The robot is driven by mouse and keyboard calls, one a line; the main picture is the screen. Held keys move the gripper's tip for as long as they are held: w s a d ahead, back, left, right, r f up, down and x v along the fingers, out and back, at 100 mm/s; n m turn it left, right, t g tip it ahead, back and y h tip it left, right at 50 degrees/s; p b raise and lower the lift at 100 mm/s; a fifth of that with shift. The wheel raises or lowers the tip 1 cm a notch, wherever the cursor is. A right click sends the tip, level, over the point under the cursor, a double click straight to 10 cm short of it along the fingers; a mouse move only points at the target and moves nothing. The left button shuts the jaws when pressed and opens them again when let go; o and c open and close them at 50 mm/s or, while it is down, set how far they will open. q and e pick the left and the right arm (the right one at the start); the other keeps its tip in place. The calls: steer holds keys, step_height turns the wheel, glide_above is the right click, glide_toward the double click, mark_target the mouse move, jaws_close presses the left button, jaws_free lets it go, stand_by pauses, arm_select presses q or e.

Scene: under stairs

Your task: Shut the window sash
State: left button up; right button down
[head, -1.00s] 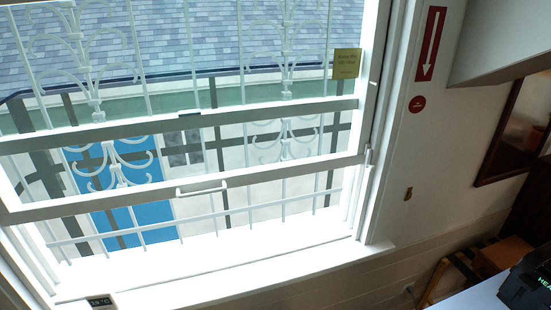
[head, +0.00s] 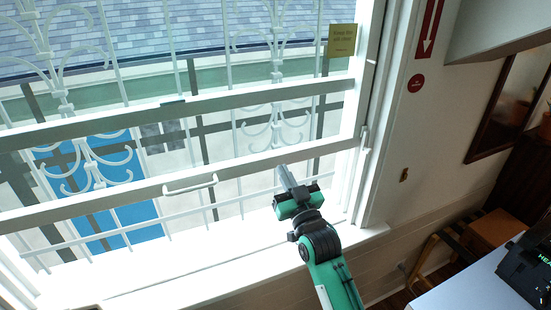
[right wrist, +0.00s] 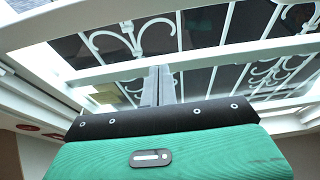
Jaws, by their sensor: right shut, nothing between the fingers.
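The white window sash (head: 110,195) is raised, with an open gap between its bottom rail and the white sill (head: 240,247). A small white handle (head: 190,184) sits on the bottom rail. My right gripper (head: 281,169) is shut and empty. It reaches up from below, in front of the window, right of the handle, with its tips overlapping the lower edge of the rail in the head view. I cannot tell whether they touch it. In the right wrist view the shut fingers (right wrist: 158,72) point toward white window bars. My left gripper is not in view.
White ironwork (head: 90,165) stands outside the glass. A yellow note (head: 342,40) is on the upper right glass. A dark framed mirror or picture (head: 503,115) hangs on the right wall. A white tabletop (head: 465,290) with a black box (head: 527,272) is at lower right.

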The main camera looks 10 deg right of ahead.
mark_target(266, 150)
steer(key=p+x, duration=0.4)
steer(key=x, duration=0.5)
steer(key=f, duration=0.1)
steer(key=f+p, duration=0.1)
steer(key=f, duration=0.1)
steer(key=shift+w+a, duration=0.15)
steer(key=shift+w, duration=0.15)
steer(key=shift+f+p, duration=0.4)
steer(key=shift+f, duration=0.2)
step_height(266, 150, down, 25)
steer(key=b, duration=1.8)
steer(key=shift+s, duration=0.2)
steer(key=shift+r, duration=0.1)
